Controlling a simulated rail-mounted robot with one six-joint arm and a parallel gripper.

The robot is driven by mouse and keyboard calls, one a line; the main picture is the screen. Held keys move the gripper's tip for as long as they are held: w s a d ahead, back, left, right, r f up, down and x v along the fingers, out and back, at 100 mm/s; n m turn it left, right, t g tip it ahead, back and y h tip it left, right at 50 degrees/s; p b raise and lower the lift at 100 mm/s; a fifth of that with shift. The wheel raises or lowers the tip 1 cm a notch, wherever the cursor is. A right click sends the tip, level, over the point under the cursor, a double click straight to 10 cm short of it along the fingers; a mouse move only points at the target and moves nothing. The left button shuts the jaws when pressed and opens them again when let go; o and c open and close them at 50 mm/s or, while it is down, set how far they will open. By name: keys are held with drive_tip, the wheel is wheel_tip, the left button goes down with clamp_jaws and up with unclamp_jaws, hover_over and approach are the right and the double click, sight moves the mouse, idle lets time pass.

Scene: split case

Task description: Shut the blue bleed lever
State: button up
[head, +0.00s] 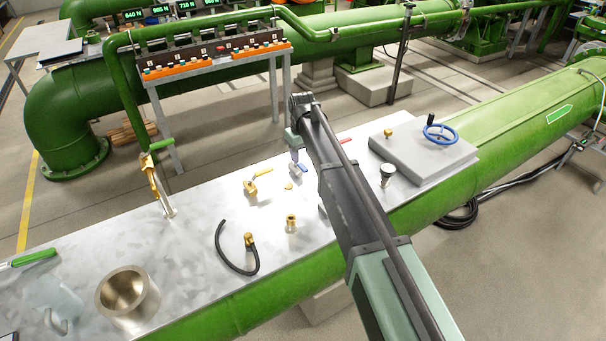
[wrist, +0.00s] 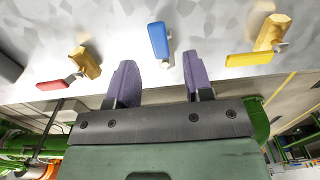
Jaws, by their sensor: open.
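The blue bleed lever (wrist: 158,42) lies on the pale metal bench top in the wrist view, a flat blue handle with a small metal piece beside it. My gripper (wrist: 160,59) is open, its two purple fingers apart and empty. In the picture, the lever sits just beyond the fingertips, between their lines; I cannot tell the exact gap in depth. In the head view my gripper (head: 297,160) is over the far part of the bench, and the blue lever (head: 303,168) shows in part beside it. My arm hides some of the bench there.
A brass valve with a red handle (wrist: 52,85) and one with a yellow handle (wrist: 245,60) flank the lever. The bench also holds a grey box with a blue handwheel (head: 440,134), a gauge (head: 387,170), a black hose (head: 222,249) and a metal bowl (head: 127,291).

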sight(302, 166)
wheel_tip(302, 166, down, 4)
drive_tip(key=shift+f+b, duration=0.2)
drive_tip(key=shift+b, duration=1.05)
drive_tip(key=shift+r, duration=0.1)
drive_tip(key=shift+r, duration=0.1)
clamp_jaws()
